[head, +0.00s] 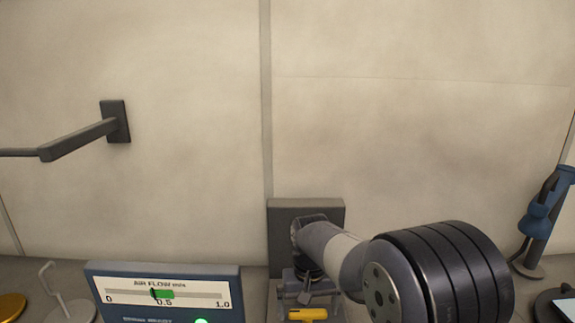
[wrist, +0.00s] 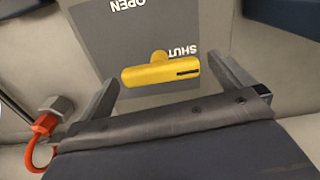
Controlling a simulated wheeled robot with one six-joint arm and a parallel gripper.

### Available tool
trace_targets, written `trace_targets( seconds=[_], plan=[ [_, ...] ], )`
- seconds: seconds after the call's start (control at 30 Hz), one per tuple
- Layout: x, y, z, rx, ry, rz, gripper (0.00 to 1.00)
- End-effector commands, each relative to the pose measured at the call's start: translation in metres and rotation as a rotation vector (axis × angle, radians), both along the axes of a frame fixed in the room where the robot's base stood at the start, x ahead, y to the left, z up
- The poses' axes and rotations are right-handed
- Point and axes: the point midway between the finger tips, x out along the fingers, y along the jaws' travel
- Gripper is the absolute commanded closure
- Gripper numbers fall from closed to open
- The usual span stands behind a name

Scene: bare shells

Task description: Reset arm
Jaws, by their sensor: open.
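My gripper (wrist: 164,70) is open, with its two fingers apart at left and right in the wrist view. A yellow handle (wrist: 160,72) lies crosswise between the fingers in the picture. Its ends show clear of them; whether it sits at their depth I cannot tell. Behind it is a grey plate (wrist: 115,38) marked OPEN and SHUT. In the head view the yellow handle (head: 308,314) shows at the bottom edge, below my arm's end. My arm comes in from the lower right and hides part of that area.
A blue-framed air flow gauge (head: 165,292) stands left of my arm, its green light lit. A dark bar (head: 80,138) juts from the wall. A blue tool on a stand (head: 540,215) is at right. An orange loop (wrist: 44,125) hangs left in the wrist view.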

Motion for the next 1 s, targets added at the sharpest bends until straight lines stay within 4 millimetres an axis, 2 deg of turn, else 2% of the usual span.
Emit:
trace_targets(
  seconds=[1.0],
  plan=[
    [0.0000, 0.0000, -0.0018, 0.000, -0.001, 0.833, 0.00]
  ],
)
